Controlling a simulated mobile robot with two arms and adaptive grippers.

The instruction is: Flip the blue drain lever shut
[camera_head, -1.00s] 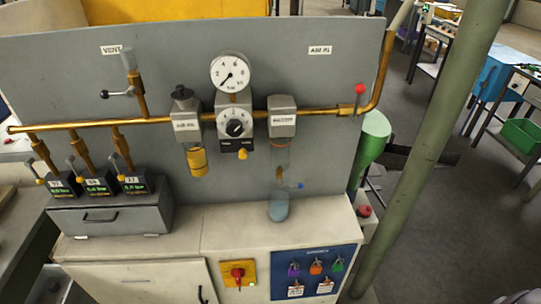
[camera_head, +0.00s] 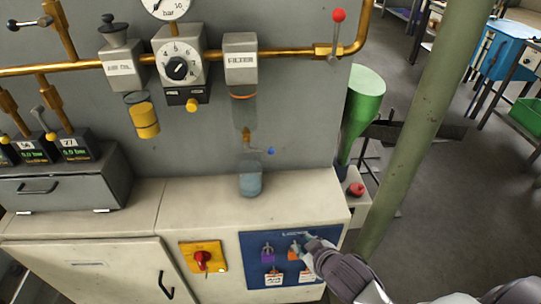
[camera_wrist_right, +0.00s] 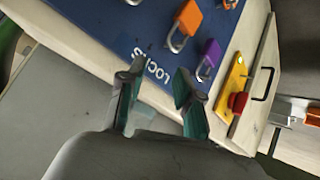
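The blue drain lever (camera_head: 270,151) is a small blue-tipped handle below the clear bowl of the filter (camera_head: 241,70). It points to the right from a brass fitting, above a bluish cup (camera_head: 250,180) on the cabinet top. My right gripper (camera_head: 301,241) is at the lower right of the head view, in front of the blue lock board, well below and right of the lever. In the right wrist view the gripper (camera_wrist_right: 157,92) has its two fingers apart with nothing between them. The lever is not seen in the wrist view. My left gripper is not in view.
The lock board (camera_head: 248,250) carries purple (camera_head: 267,253) and orange (camera_head: 293,251) padlocks. A yellow plate with a red rotary switch (camera_head: 203,258) is to its left. A red button (camera_head: 355,189), green funnel (camera_head: 362,100) and green post (camera_head: 420,110) stand right. The cabinet top is mostly clear.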

